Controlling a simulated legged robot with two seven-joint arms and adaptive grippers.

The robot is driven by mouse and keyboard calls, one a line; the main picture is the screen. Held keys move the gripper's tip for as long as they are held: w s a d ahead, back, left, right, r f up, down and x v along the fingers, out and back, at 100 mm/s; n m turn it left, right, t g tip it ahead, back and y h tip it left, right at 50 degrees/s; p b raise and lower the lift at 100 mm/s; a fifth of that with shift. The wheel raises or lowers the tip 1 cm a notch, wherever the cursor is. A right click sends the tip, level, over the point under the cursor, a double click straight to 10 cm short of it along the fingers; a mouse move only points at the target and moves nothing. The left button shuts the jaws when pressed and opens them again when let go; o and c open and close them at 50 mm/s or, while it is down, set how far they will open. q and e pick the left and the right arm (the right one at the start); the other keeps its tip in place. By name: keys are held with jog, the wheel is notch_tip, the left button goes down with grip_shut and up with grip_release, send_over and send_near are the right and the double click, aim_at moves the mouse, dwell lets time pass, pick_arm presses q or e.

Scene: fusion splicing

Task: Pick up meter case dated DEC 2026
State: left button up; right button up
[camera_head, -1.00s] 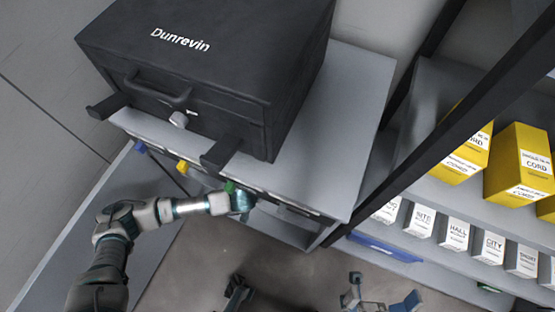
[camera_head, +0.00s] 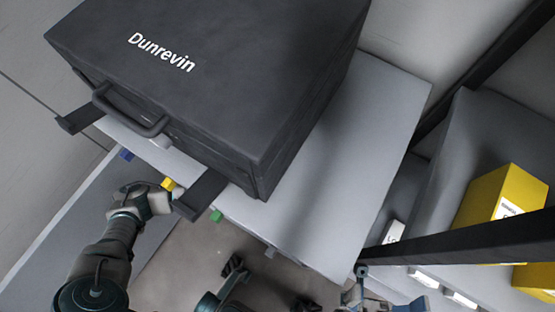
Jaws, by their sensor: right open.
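No date is readable, so I cannot tell which thing is the meter case dated DEC 2026. A large black case (camera_head: 255,90) with "Dunrevin" on its lid and a front handle (camera_head: 130,112) sits on a grey bench (camera_head: 385,120). My right gripper (camera_head: 388,288) is low at the bottom edge, open and partly cut off, apart from the black case. My left arm (camera_head: 112,235) comes in from the left and its wrist is by the bench's front edge.
Two black bars (camera_head: 203,193) stick out at the front of the black case. Blue, yellow (camera_head: 168,183) and green tabs (camera_head: 216,216) line the bench's front edge. Yellow boxes (camera_head: 485,205) and white boxes stand on shelves at right, behind a dark post (camera_head: 470,237). Bare bench top lies right of the case.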

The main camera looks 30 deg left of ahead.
pick_arm(q)
jog(key=shift+d+r, duration=0.1)
jog(key=shift+d, duration=0.05)
jog(key=shift+c, duration=1)
jog(key=shift+d, duration=0.1)
jog(key=c, duration=1.5)
jog(key=shift+a, duration=0.3)
